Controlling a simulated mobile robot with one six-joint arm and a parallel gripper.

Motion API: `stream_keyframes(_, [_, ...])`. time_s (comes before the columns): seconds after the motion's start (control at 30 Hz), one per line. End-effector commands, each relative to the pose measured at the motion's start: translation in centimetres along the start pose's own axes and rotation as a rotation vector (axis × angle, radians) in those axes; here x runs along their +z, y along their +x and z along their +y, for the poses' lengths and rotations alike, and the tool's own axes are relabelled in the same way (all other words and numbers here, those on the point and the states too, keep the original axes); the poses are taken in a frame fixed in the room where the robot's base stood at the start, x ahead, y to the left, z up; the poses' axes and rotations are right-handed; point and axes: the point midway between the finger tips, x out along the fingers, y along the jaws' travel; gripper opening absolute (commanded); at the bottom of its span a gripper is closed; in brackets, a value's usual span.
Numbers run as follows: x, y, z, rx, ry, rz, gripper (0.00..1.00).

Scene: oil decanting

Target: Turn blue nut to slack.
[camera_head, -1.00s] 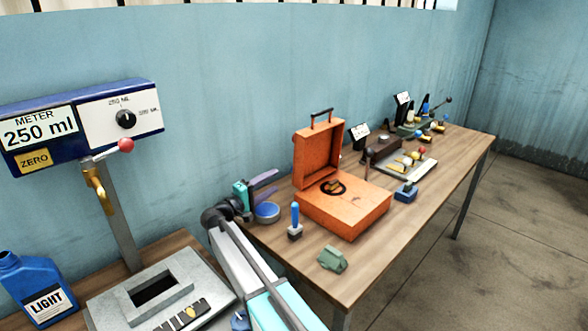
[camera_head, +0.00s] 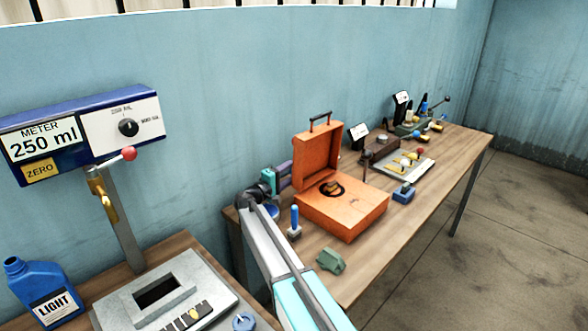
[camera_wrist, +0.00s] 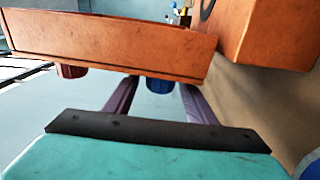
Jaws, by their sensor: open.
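A dark blue knob-like nut (camera_wrist: 160,89) shows in the wrist view, just below the edge of the orange case (camera_wrist: 110,40). My gripper (camera_wrist: 156,92) is open; its two purple fingers stand one on each side of the blue nut, and their tips pass under the case edge. I cannot tell whether the fingers touch the nut. In the head view my gripper (camera_head: 285,173) is at the back left of the open orange case (camera_head: 342,212), near the wall. The blue nut is hidden there.
A blue disc (camera_head: 272,210) lies under my wrist. Levers (camera_head: 410,163) stand farther right.

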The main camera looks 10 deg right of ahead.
Motion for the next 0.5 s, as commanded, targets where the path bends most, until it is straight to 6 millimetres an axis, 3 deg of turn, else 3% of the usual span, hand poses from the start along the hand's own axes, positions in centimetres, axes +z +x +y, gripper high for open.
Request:
stream_keyframes(0.4, [-0.07,0.48,-0.04,0.000,0.000,0.002,0.51])
stream_keyframes(0.5, [-0.09,0.46,-0.04,0.000,0.000,0.002,0.34])
